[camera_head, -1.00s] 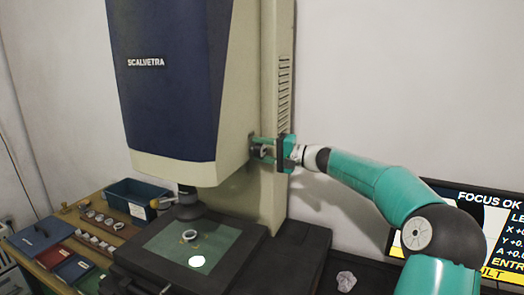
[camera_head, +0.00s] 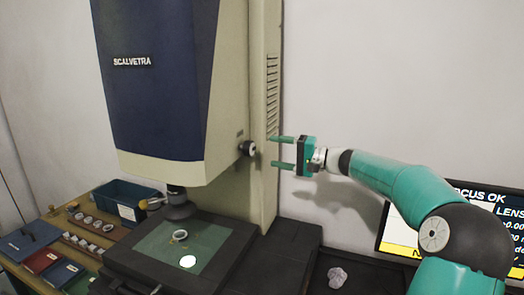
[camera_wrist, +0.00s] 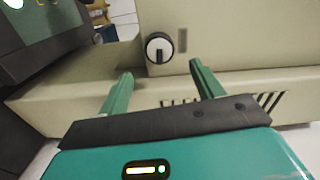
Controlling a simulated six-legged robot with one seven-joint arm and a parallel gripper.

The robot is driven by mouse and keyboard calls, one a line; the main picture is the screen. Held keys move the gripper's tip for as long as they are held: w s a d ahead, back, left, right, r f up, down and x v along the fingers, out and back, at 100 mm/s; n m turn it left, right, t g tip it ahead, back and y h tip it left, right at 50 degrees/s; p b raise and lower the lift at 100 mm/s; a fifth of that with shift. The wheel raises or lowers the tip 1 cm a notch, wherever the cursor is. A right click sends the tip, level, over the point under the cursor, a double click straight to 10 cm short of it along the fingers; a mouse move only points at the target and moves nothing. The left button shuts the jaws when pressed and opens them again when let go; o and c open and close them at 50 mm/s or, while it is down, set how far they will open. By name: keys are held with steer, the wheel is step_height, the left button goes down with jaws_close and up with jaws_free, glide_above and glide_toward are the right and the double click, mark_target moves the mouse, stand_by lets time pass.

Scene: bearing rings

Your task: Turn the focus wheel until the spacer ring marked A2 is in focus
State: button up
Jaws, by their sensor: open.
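The focus wheel (camera_head: 248,148) is a small dark knob with a pale face on the side of the SCALVETRA machine (camera_head: 150,90). It also shows in the wrist view (camera_wrist: 159,48), beyond and between my fingertips. My gripper (camera_head: 276,151) is open and empty, to the right of the wheel and apart from it; its two green fingers (camera_wrist: 160,80) point toward it. A pale ring (camera_head: 180,235) lies on the green stage plate (camera_head: 150,246) under the lens; I cannot read a mark on it. The screen (camera_head: 480,225) at right shows "OCUS OK", partly hidden by my arm.
A bright white spot (camera_head: 188,261) shows on the stage plate. A blue bin (camera_head: 125,197), several rings in a wooden rack (camera_head: 92,222) and coloured booklets (camera_head: 42,260) are at left.

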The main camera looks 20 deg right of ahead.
steer(key=shift+v, duration=2.35)
